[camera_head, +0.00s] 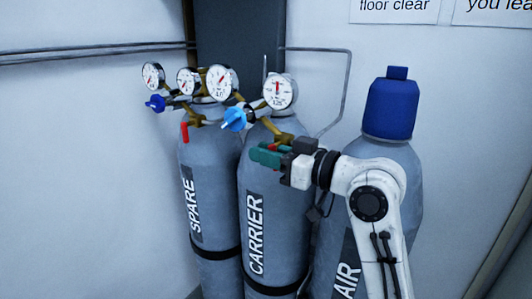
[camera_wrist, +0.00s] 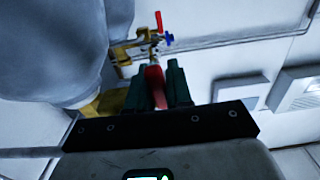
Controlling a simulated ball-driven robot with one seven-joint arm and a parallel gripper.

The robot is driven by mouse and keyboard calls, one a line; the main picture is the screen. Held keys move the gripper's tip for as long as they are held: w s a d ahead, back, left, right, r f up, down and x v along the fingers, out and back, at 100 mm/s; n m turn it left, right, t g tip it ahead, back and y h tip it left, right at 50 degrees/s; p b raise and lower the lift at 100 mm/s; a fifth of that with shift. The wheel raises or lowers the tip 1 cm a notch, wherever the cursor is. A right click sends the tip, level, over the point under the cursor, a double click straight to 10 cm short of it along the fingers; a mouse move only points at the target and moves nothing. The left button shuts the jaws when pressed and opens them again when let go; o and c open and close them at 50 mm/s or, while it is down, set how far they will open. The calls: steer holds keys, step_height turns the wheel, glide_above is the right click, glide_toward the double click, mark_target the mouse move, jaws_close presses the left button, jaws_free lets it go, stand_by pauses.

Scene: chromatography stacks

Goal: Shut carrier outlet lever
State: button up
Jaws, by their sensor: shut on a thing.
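The carrier cylinder (camera_head: 272,200) is grey, labelled CARRIER, and stands in the middle. Its brass outlet (camera_head: 290,138) is at the top, partly behind my gripper. The carrier outlet lever is red; in the wrist view it shows (camera_wrist: 155,88) between my green fingers. In the head view only a small bit of red shows by the fingers. My gripper (camera_head: 262,155) reaches in from the right beside the outlet; it also shows in the wrist view (camera_wrist: 157,85). It is shut on the red lever. How far the lever is turned is hard to tell.
The spare cylinder (camera_head: 190,165) stands left, with a hanging red lever (camera_head: 185,132) and dark blue knob (camera_head: 155,103). A light blue knob (camera_head: 235,118) and gauges (camera_head: 280,91) sit close above my gripper. A blue-capped AIR cylinder (camera_head: 391,108) stands right, behind my arm.

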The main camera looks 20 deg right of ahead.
steer(key=shift+f, duration=0.1)
jaws_close()
steer(key=t+y+b, duration=0.1)
steer(key=t+b, duration=0.1)
steer(key=b, duration=0.5)
steer(key=shift+w+a+y, duration=0.1)
steer(key=shift+y, duration=0.3)
steer(key=shift+r, duration=0.25)
steer(key=shift+o, duration=2.1)
jaws_free()
